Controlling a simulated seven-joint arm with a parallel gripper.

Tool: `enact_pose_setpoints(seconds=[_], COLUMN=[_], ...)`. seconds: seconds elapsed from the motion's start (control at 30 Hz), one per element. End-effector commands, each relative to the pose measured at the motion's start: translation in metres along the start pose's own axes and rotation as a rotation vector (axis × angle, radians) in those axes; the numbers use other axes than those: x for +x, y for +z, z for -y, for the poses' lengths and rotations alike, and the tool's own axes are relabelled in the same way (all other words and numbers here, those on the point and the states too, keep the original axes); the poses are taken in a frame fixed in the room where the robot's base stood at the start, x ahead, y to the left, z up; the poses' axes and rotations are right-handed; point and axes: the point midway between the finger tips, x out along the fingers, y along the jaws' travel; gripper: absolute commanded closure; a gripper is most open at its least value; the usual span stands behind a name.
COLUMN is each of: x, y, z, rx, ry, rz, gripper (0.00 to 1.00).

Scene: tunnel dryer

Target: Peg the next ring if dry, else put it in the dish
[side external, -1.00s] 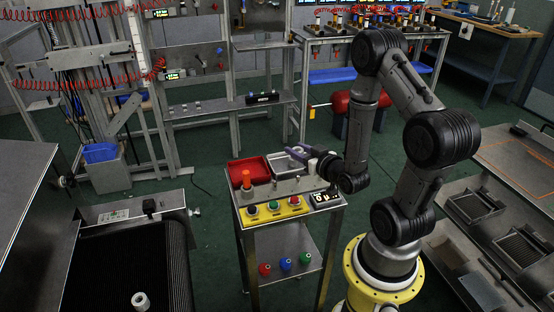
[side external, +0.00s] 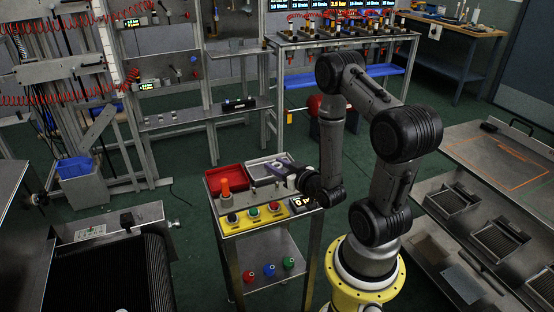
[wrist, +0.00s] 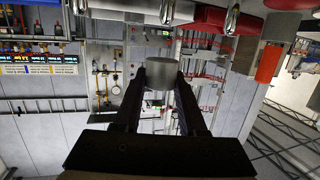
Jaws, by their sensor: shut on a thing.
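My gripper (wrist: 162,88) is shut on a short grey cylindrical ring (wrist: 162,74), seen side-on between the fingertips in the wrist view. Bare metal pegs (wrist: 232,18) show along the top of the wrist view.
A red tray (side external: 217,171) sits left of the metal dish. A dark conveyor (side external: 140,275) is at lower left. Steel benches with trays (side external: 478,224) stand at right.

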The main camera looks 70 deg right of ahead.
Motion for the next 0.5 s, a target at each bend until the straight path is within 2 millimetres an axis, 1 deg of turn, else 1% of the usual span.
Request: enact_pose_setpoints(seconds=[0.1, 0.2, 0.5], x=[0.002, 0.003, 0.004], y=[0.010, 0.015, 0.020], z=[0.000, 0.000, 0.000], rx=[0.000, 0.000, 0.000], ry=[0.000, 0.000, 0.000], rz=[0.002, 0.000, 0.000], gripper=[1.00, 1.00, 1.00])
